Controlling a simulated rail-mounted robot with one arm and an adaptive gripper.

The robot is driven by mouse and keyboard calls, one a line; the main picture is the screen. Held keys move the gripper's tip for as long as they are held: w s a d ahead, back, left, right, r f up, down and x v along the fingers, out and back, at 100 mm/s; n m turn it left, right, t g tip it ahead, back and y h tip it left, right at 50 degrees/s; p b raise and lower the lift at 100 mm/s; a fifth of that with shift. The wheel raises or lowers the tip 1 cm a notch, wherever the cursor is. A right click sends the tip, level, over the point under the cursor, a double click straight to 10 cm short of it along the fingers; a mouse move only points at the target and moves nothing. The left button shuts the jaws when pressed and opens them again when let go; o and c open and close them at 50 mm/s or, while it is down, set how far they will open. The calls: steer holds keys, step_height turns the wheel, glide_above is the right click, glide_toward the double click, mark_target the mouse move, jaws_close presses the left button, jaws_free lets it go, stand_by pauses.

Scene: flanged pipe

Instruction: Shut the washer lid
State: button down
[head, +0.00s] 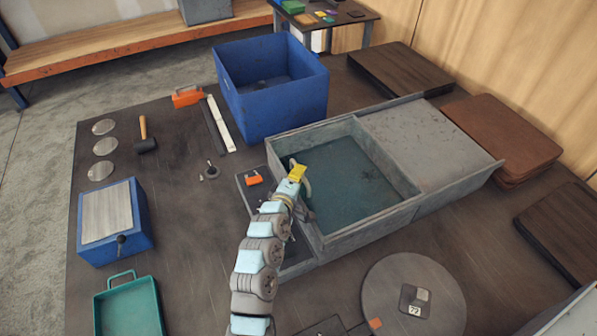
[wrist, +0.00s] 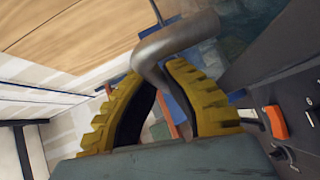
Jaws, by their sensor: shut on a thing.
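The washer (head: 372,222) is a grey open-topped metal basin with bluish liquid or a dark blue-green floor inside. A flat, scuffed grey panel (head: 425,135), which looks like the lid, lies level to the right of the opening; the left part of the basin is uncovered. My gripper (head: 298,173) has yellow fingers and is at the washer's left wall, well away from the panel. In the wrist view, my gripper (wrist: 158,75) is closed around a bent grey tube (wrist: 168,48). The tube's lower end is hidden between the fingers.
A blue bin (head: 270,105) stands behind the washer. A round grey disc (head: 413,295) is in front. Brown boards (head: 500,135) lie to the right.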

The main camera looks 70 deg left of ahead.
steer(key=shift+f, duration=0.1)
steer(key=c, duration=1.4)
jaws_free()
steer(key=shift+s, duration=0.1)
steer(key=shift+o, duration=0.2)
steer(key=v, duration=1.2)
